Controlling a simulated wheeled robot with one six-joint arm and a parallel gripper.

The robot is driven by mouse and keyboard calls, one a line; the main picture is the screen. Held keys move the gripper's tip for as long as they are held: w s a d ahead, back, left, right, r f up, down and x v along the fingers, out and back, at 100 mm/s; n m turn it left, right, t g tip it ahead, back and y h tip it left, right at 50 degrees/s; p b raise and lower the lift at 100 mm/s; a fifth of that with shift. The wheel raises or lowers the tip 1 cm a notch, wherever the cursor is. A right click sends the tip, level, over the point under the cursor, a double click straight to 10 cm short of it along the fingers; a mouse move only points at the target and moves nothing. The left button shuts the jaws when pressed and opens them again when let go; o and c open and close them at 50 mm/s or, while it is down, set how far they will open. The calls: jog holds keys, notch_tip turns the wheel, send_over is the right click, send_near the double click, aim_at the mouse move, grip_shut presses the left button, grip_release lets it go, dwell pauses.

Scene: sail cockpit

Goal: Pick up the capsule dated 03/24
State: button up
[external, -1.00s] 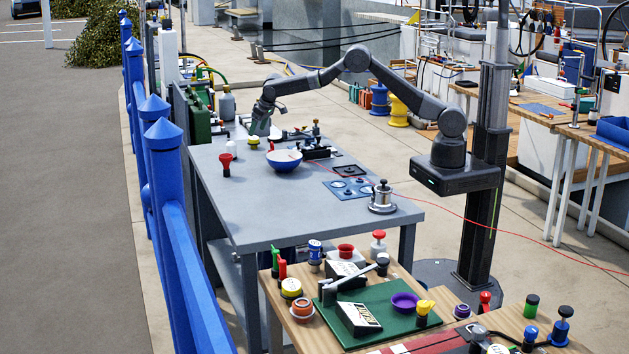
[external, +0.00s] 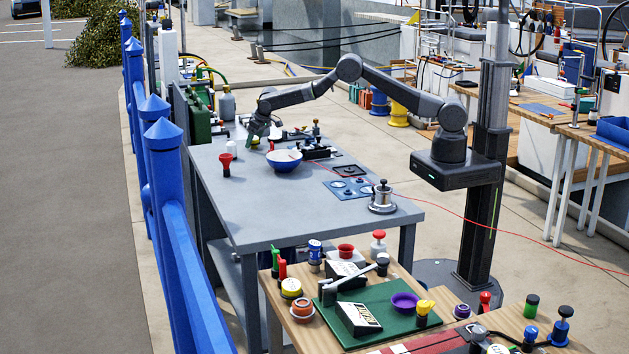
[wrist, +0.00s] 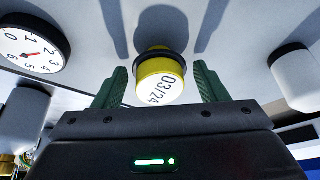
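The capsule dated 03/24 (wrist: 160,80) is short and yellow with a dark collar and a pale face printed "03/24". In the wrist view it sits between the two green fingers of my gripper (wrist: 161,72), with a gap on each side. My gripper is open and holds nothing. In the external view my gripper (external: 256,134) is low over the far end of the grey table (external: 240,212), left of and behind the blue bowl. The capsule cannot be made out there, as the gripper covers that spot.
A round dial (wrist: 33,48) is at the upper left of the wrist view, and a white-capped cylinder (wrist: 294,75) at the right. The table's near left is clear.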

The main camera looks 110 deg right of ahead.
jog(key=c, duration=0.8)
jog(key=shift+o, duration=0.2)
